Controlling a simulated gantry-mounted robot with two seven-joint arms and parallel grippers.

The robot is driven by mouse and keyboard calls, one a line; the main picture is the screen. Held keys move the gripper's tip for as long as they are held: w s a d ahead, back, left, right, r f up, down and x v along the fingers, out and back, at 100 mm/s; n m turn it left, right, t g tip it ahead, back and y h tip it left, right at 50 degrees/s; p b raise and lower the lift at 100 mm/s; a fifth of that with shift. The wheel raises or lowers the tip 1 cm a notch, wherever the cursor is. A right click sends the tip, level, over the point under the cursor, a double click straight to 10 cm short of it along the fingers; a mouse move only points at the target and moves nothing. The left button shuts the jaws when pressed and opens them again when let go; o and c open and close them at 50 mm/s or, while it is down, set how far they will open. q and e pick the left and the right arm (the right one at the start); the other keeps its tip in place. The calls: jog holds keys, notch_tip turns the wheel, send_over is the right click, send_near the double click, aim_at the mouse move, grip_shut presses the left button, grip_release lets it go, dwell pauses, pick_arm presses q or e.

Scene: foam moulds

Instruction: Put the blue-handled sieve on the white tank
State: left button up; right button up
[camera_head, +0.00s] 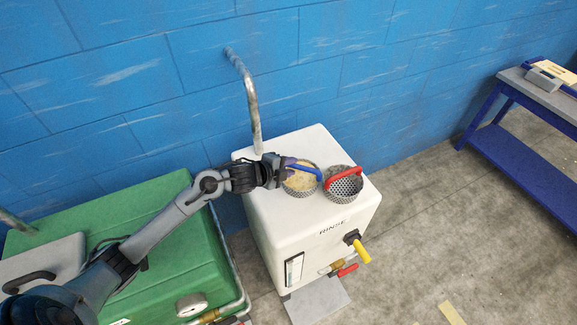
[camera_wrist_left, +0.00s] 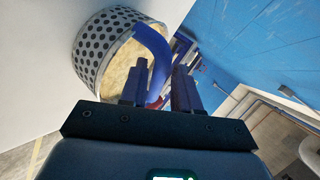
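The blue-handled sieve (camera_head: 300,184) rests upright on the white tank (camera_head: 270,215), on its top at the left of a red-handled sieve (camera_head: 346,186). It is a perforated metal cup with tan material inside, and its blue handle arches over the rim. My left gripper (camera_head: 283,170) is at the left end of that handle. In the left wrist view the sieve (camera_wrist_left: 95,45) fills the upper left, and the blue handle (camera_wrist_left: 155,55) passes between the two fingers (camera_wrist_left: 158,88). I cannot tell whether they press on it. My right gripper is not in view.
A bent metal pipe (camera_head: 246,95) rises behind the sieves. A green tank (camera_head: 165,225) with a grey lid stands at the left. The white tank's front has a yellow-handled valve (camera_head: 361,252). A blue bench (camera_head: 520,165) stands at the far right.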

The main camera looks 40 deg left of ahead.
pick_arm(q)
jog(key=shift+o, duration=0.8)
jog(key=shift+r, duration=0.2)
jog(key=p+v, duration=0.2)
jog(key=v, duration=0.9)
jog(key=s+d+f+n+g, duration=0.2)
jog(key=s+d+f+n, duration=0.2)
jog(key=s, duration=0.3)
jog(key=s+d+f+n+g, duration=0.3)
jog(key=s+d+f+n, duration=0.1)
jog(key=s+d+n, duration=0.1)
jog(key=s+d+f+n+g+y, duration=0.1)
jog(key=s+d+f+n+g, duration=0.2)
jog(key=s, duration=0.7)
jog(key=d+f+n, duration=0.1)
jog(key=d+n, duration=0.1)
jog(key=shift+d, duration=0.4)
jog(key=shift+s+f, duration=0.1)
